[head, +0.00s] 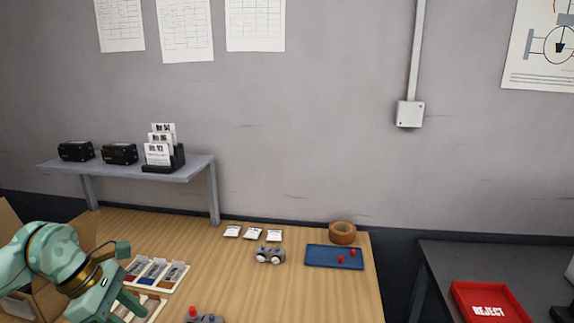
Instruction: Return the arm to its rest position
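My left arm comes in at the lower left, over the left end of the wooden table (315,295). My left gripper (124,297) points down and to the right beside a white tray of small coloured parts (172,274). Its fingertips are small and partly hidden, so I cannot tell whether it is open or holds anything. My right arm and gripper are not in view. A grey device with white round ends (269,254) sits on the table, and another grey part with a red knob (203,318) is cut off by the bottom edge.
A raised shelf (194,171) holds black boxes and cards. A red reject tray (473,297) is on the right table. The wooden table's right front is clear.

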